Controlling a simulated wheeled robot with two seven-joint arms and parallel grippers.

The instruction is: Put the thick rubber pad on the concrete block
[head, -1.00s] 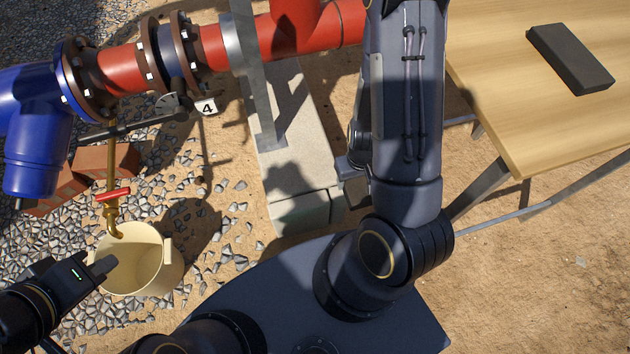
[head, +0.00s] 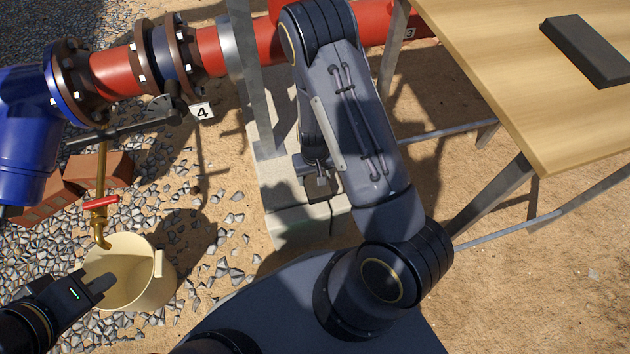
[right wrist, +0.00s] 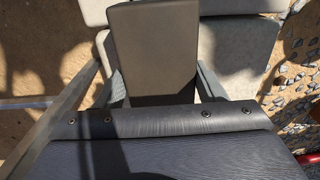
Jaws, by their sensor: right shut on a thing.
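The thick rubber pad (right wrist: 152,50) shows in the right wrist view as a flat, grey-brown rectangle between the two fingers of my right gripper (right wrist: 161,90), which is shut on it. In the head view my right gripper (head: 318,180) is over the pale concrete block (head: 288,226), and my forearm hides most of the pad. The block also shows beneath and beside the pad in the right wrist view (right wrist: 238,60). I cannot tell whether the pad touches the block. My left gripper (head: 100,286) is over the cream bucket's rim; its finger gap is unclear.
A wooden table (head: 500,60) on metal legs stands at right with a dark slab (head: 588,50) on it. A metal post (head: 258,90) rises from the concrete, near red pipework (head: 115,72). The cream bucket (head: 150,280) stands under a brass tap (head: 100,210).

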